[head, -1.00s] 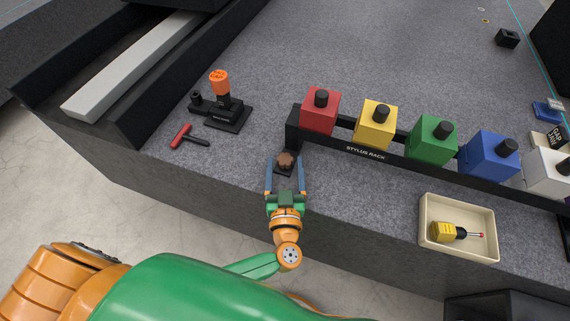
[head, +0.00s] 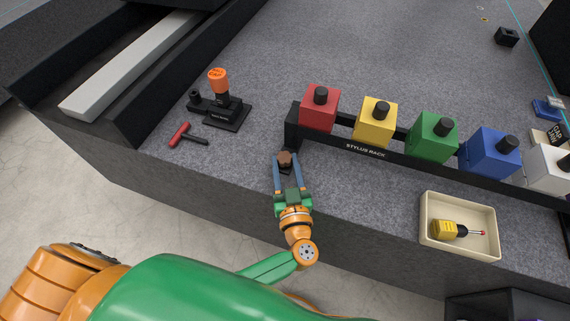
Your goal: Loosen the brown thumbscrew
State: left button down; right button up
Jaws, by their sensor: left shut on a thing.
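The brown thumbscrew (head: 285,158) sits on a small black base at the left end of the stylus rack (head: 398,162), near the bed's front edge. My left gripper (head: 286,164) reaches it from the front, with its two blue-grey fingers on either side of the knob. The fingers are shut on the thumbscrew. The gripper partly hides the small base under the knob. My right gripper is not in view.
Red (head: 320,108), yellow (head: 374,124), green (head: 432,138) and blue (head: 488,154) blocks stand along the rack. A red-handled key (head: 181,135) and an orange-topped stand (head: 219,96) are to the left. A cream tray (head: 459,252) holds a yellow tool. The granite behind the rack is mostly clear.

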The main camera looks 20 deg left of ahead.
pick_arm(q)
jog(key=shift+c, duration=1.9)
grip_release()
jog(key=v, duration=0.7)
